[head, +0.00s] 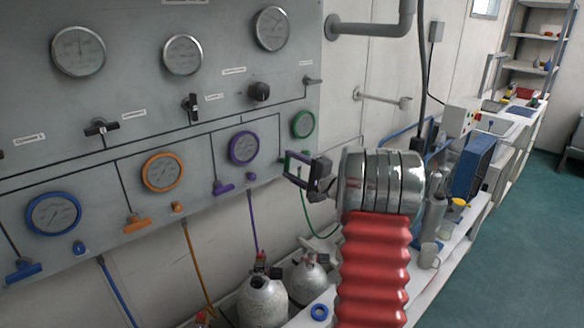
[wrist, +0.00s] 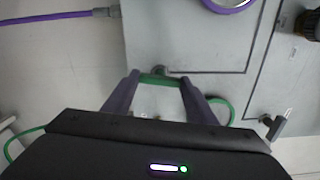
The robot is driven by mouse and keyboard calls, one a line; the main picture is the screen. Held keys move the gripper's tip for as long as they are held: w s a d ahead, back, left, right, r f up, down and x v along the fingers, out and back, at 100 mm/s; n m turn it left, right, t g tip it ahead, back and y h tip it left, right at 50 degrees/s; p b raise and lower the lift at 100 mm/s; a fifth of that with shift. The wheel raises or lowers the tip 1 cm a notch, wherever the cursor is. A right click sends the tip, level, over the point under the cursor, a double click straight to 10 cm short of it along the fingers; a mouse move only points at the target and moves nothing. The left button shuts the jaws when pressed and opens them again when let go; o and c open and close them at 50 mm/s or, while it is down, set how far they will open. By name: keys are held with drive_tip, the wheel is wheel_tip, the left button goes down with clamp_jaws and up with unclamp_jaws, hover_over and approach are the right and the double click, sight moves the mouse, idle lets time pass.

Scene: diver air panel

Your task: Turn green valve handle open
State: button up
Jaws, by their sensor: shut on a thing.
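The green valve handle (wrist: 159,80) shows in the wrist view as a short bar lying across the gap between my fingertips. My gripper (wrist: 159,84) is shut on it, one finger at each end. In the head view my gripper (head: 297,168) is at the lower right of the grey panel, just below the green-ringed gauge (head: 303,124). Its fingers and wrist hide most of the handle there. I cannot tell from these views how far the handle is turned.
The grey panel (head: 130,122) carries several gauges and blue, orange and purple handles. The purple handle (head: 223,188) is left of my gripper. Gas cylinders (head: 263,300) stand below. A green hose (head: 318,228) hangs by the panel. A bench (head: 450,262) with equipment runs along the right.

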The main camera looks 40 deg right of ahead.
drive_tip(key=shift+a+f, duration=0.15)
drive_tip(key=shift+f, duration=0.1)
drive_tip(key=o, duration=0.7)
drive_tip(key=shift+c, duration=0.2)
drive_tip(key=o, duration=0.4)
drive_tip(key=shift+r, duration=0.15)
drive_tip(key=s, duration=1.3)
drive_tip(key=shift+s+d, duration=0.25)
drive_tip(key=shift+s, duration=0.1)
